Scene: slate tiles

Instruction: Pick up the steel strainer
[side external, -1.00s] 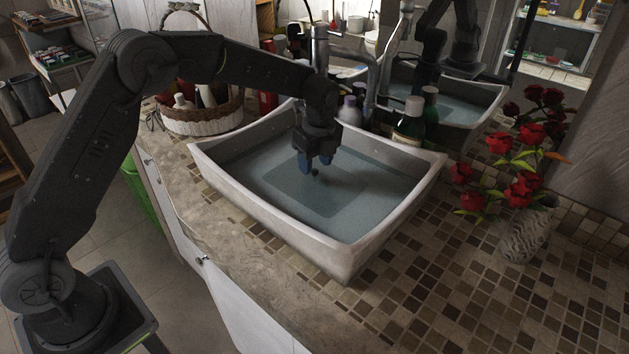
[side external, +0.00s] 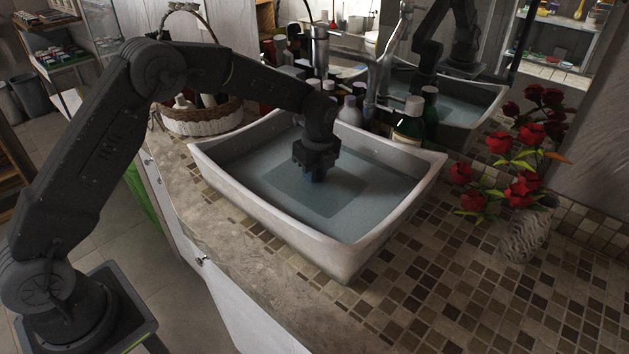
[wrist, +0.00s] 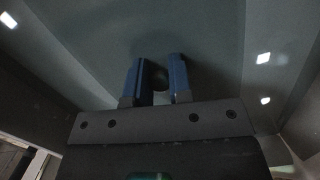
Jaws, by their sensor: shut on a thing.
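My gripper (side external: 315,176) points down inside the water-filled sink, its blue fingers at or below the water surface. In the wrist view, my gripper (wrist: 157,72) has its two blue fingers closed on a small dark round piece, which I take to be part of the steel strainer (wrist: 160,78). The rest of the strainer cannot be made out in either view. The side view does not show it, as the gripper and the water cover that spot.
The pale rectangular sink (side external: 364,247) has raised walls around my gripper. A metal faucet (side external: 373,75) and several bottles (side external: 409,122) stand behind it. A wicker basket (side external: 203,120) is at left, and a vase of red flowers (side external: 525,238) at right on tiles.

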